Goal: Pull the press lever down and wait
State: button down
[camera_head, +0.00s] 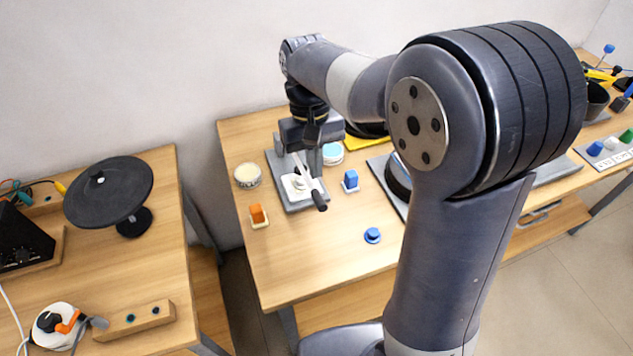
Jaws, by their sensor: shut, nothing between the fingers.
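The press (283,164) stands on the middle table, with a grey base and a grey upright. Its lever (307,180) has a light shaft and a black handle end (319,200), and it slants down toward the front right. A white pad (294,187) lies on the press base beneath the lever. My gripper (312,143) points down over the press, close to the upper end of the lever. It is shut with nothing held. I cannot tell whether the fingers touch the lever. The arm hides part of the press head.
A round cream-topped tin (247,175) stands left of the press. The table front is clear. My arm hides the table's right part.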

aim_at(318, 196)
jog(key=f, duration=0.2)
jog(key=s+f, duration=0.1)
jog(key=f, duration=0.2)
jog(key=shift+d+f, duration=0.1)
jog(key=shift+d, duration=0.05)
